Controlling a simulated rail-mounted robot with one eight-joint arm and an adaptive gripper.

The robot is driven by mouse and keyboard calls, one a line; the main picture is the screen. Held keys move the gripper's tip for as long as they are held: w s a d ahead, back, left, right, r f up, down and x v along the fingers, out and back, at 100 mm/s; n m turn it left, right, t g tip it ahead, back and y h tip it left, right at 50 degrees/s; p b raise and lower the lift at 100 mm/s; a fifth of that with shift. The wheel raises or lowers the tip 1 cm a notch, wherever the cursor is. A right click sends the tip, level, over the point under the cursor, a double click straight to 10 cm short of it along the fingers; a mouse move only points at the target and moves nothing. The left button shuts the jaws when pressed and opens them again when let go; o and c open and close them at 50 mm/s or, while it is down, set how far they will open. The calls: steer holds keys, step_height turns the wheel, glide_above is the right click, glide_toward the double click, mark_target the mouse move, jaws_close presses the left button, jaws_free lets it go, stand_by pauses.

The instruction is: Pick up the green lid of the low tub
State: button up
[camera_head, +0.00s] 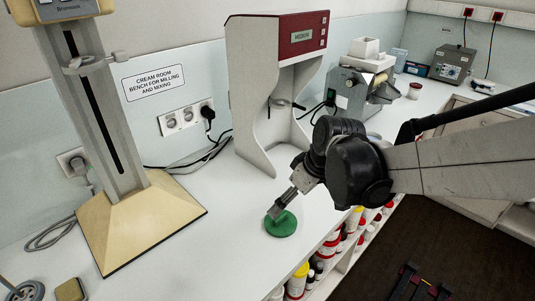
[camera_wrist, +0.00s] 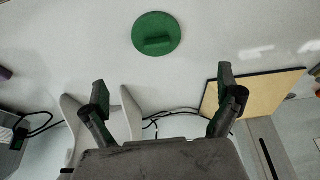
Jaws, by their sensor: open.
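The green lid (camera_head: 283,226) lies flat on the white bench near its front edge. It is a round disc, and the wrist view shows it (camera_wrist: 156,34) with a raised bar-shaped grip across it. My gripper (camera_head: 280,207) is just above and behind the lid in the head view, tilted down towards it. In the wrist view my gripper (camera_wrist: 163,92) has its two fingers wide apart with nothing between them, and the lid lies beyond the fingertips. I cannot see a tub under or beside the lid.
A stand with a beige base (camera_head: 140,222) is on the left, and a white and red machine (camera_head: 262,90) stands behind my gripper. A grey mill (camera_head: 352,95) is further back. Bottles (camera_head: 298,280) fill a shelf below the bench edge. The bench around the lid is clear.

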glide_above(282, 217)
steer(key=s, duration=0.1)
steer(key=f, duration=0.6)
steer(key=shift+d+f, duration=0.1)
steer(key=shift+d, duration=0.2)
steer(key=shift+d+b+x, duration=0.15)
steer(key=shift+b+x, duration=0.05)
steer(key=shift+x, duration=1.2)
steer(key=shift+d+b+x, duration=0.15)
steer(key=shift+x, duration=1.25)
steer(key=shift+s+f, duration=0.15)
steer(key=shift+s, duration=0.05)
steer(key=c, duration=0.9)
